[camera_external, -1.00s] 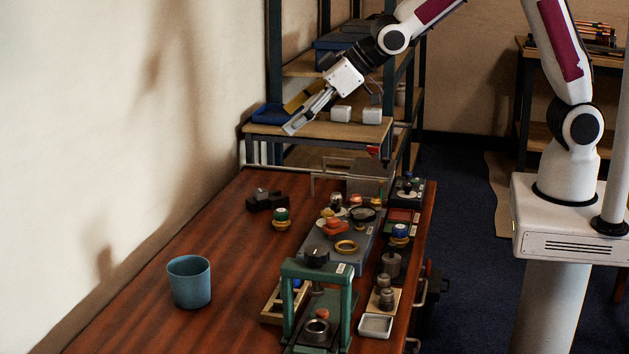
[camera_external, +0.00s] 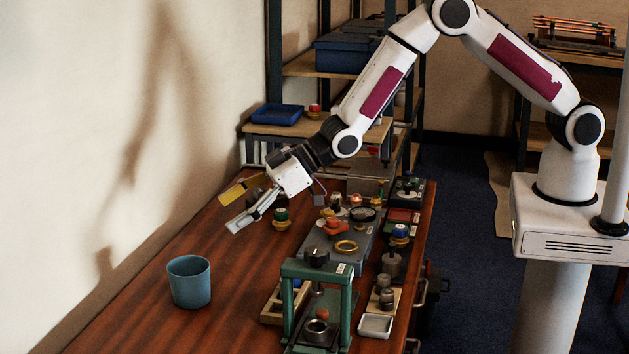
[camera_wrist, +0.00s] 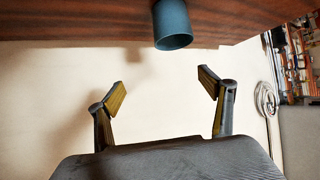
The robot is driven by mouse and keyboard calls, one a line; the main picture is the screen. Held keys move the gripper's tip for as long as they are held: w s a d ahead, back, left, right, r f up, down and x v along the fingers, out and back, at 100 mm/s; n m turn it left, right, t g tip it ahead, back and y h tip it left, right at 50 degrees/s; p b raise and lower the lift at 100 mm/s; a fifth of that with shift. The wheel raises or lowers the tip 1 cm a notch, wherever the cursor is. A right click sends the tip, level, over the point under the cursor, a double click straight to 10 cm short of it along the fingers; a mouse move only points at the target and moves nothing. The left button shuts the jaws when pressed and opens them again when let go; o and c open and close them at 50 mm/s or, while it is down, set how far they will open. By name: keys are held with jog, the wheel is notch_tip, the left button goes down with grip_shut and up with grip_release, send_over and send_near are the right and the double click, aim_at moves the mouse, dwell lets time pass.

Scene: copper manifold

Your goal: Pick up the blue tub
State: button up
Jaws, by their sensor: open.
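The blue tub (camera_external: 189,283) stands upright on the left part of the wooden table, apart from other things. In the wrist view the tub (camera_wrist: 172,24) shows at the top, a little right of centre, cut off by the frame edge. My gripper (camera_external: 237,207) is open and empty, above the table and farther back than the tub, up and to its right in the outside view. Its two fingers (camera_wrist: 160,82) are spread wide in the wrist view, with nothing between them.
A green press frame (camera_external: 316,272) stands right of the tub. Several fixtures and knobs crowd the right side of the wooden table (camera_external: 140,315). A green-capped part (camera_external: 281,216) lies below my gripper. The wall is close on the left. Table around the tub is clear.

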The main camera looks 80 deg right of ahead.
aim_at(202, 258)
jog(key=a+f+y, duration=0.1)
jog(key=a+f, duration=0.3)
jog(key=f, duration=0.2)
jog(key=shift+a+n, duration=0.15)
jog(key=shift+n, duration=0.25)
jog(key=shift+f, duration=0.15)
jog(key=shift+x, duration=1.2)
jog(key=shift+w+a, duration=0.1)
jog(key=shift+w+a+f, duration=0.25)
jog(key=shift+w+f, duration=0.05)
jog(key=shift+w, duration=0.4)
jog(key=shift+w+a+f, duration=0.25)
jog(key=shift+w, duration=0.4)
jog(key=shift+x, duration=1)
jog(key=c, duration=1.3)
